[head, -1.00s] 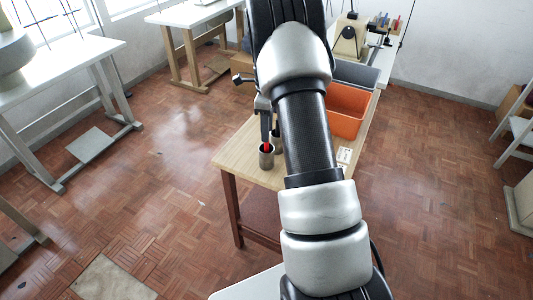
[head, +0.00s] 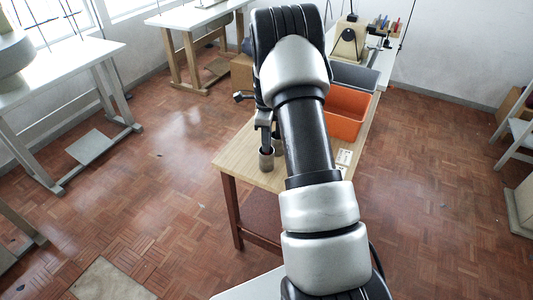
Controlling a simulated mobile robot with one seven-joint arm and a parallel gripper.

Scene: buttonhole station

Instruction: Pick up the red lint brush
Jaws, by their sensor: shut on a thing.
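A small metal cup (head: 266,161) stands upright near the front left edge of the wooden table (head: 236,158). My gripper (head: 266,147) points down at the cup's mouth, its fingers close together at the rim. It is shut on the red lint brush (head: 268,150), which stands in the cup. Only a trace of red shows between the fingers and the rim; the rest of the brush is hidden by the cup and the fingers.
A second dark cup (head: 277,136) is partly hidden behind my gripper. An orange bin (head: 346,112) and a grey bin (head: 355,77) are on the table's right side, beyond my arm. White cards (head: 344,157) lie near the right edge. The table's left front is bare.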

